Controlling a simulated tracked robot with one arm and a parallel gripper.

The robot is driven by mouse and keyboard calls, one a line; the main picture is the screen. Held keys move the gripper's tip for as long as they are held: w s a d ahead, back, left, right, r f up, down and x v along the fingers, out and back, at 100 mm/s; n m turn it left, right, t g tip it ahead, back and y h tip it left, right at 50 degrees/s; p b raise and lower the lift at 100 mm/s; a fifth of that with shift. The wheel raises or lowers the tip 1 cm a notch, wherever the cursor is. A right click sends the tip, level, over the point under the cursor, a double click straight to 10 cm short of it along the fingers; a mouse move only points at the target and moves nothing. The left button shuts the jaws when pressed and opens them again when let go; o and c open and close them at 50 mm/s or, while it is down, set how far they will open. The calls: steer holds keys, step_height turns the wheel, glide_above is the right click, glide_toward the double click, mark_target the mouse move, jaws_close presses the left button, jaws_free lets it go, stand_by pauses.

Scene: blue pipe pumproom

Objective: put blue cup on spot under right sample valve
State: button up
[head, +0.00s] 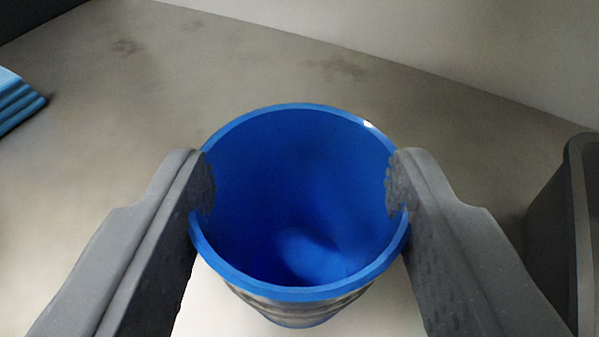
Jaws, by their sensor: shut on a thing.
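The blue cup (300,291) is in the middle of the head view, its open mouth facing the camera and its inside empty. My gripper (298,185) is shut on the cup, one grey finger on each side of the rim. The cup's lower part is partly hidden below the rim, and I cannot tell how far its base is from the surface beneath. No sample valve and no marked spot show in this view.
A dark grey bin-like container (560,230) stands at the right edge. A blue ribbed object (18,103) lies at the left edge. A pale wall (450,40) rises at the back. The grey floor (250,70) between is clear, with dark stains.

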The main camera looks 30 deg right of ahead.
steer(key=shift+w+a, duration=0.2)
steer(key=shift+a, duration=0.3)
steer(key=shift+w+a, duration=0.15)
steer(key=shift+a, duration=0.3)
steer(key=o, duration=1.2)
steer(key=shift+f, duration=0.1)
